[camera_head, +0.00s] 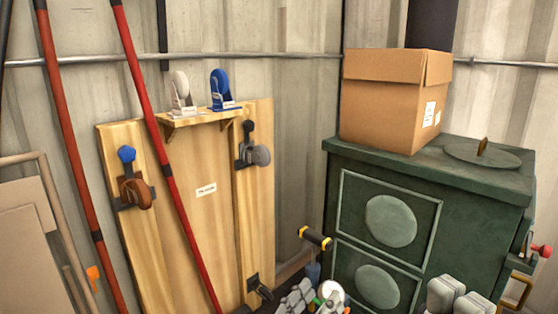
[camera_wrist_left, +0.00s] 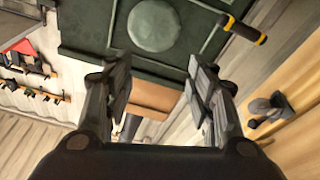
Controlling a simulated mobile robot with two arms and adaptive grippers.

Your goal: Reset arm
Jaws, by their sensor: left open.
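My left gripper (camera_head: 299,297) is at the bottom centre of the head view, in front of the green cabinet. In the left wrist view my left gripper (camera_wrist_left: 159,68) has its two fingers spread, with nothing held between them. My right gripper (camera_head: 460,296) is at the bottom right of the head view, in front of the cabinet's lower right. It is cut off by the frame edge, so whether it is open or shut cannot be told.
A green cabinet (camera_head: 463,205) carries a cardboard box (camera_head: 385,105). A yellow-and-black handle (camera_head: 315,238) sticks out at its left. A wooden board (camera_head: 205,220) with mounted tools leans on the wall. Red poles (camera_head: 160,140) stand before it. A red-knobbed part (camera_head: 540,250) is far right.

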